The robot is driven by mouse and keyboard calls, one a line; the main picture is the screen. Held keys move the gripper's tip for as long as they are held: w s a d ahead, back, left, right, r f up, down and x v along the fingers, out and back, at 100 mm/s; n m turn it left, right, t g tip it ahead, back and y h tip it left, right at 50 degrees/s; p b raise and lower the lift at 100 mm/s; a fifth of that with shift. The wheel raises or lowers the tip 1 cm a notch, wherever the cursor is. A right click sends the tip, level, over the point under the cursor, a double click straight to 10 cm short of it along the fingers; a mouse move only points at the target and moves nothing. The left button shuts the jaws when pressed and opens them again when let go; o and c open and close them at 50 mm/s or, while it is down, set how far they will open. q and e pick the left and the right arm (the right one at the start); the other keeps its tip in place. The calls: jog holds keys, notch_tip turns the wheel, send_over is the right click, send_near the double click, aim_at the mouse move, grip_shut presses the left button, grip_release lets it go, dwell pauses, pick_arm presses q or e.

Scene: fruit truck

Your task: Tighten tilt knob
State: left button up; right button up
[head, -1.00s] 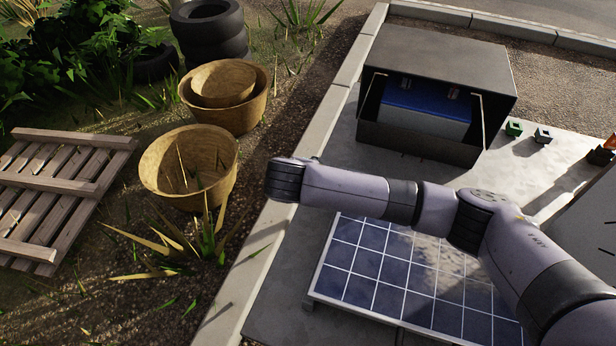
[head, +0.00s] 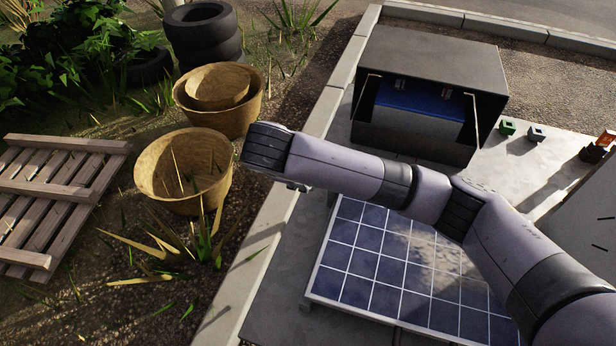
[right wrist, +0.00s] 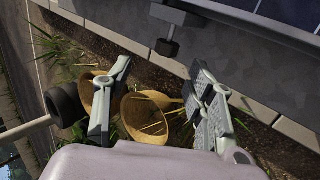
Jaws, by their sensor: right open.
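The solar panel (head: 375,265) lies tilted on the paved slab, partly behind my right arm in the head view. Its corner (right wrist: 290,10) shows at the top right of the right wrist view. A dark knob (right wrist: 167,47) on a short stem hangs from a grey bracket (right wrist: 180,16) there; I take it for the tilt knob. My right gripper (right wrist: 160,76) is open and empty, its fingers spread. The knob appears beyond the fingertips, roughly between them, and apart from them. In the head view the right gripper is mostly hidden behind the wrist. My left gripper is not in view.
A dark box (head: 430,75) with a blue battery-like unit (head: 420,100) stands behind the panel. A kerb (head: 255,260) runs along the slab's left. Beyond it are woven baskets (head: 150,165), a wooden pallet (head: 60,190) and stacked tyres (head: 205,45).

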jog(key=w+d+r+g+y, duration=0.2)
jog(key=w+r+g+y, duration=0.15)
jog(key=r+g, duration=0.3)
jog(key=shift+t+h, duration=0.35)
jog(key=shift+t, duration=0.1)
jog(key=f+p, duration=0.1)
jog(key=f, duration=0.4)
jog(key=w+f, duration=0.1)
jog(key=f, duration=0.5)
jog(key=w+f+p, duration=0.1)
jog(key=f, duration=0.4)
jog(key=shift+w+d+f+p, duration=0.15)
jog(key=shift+d+p, duration=0.15)
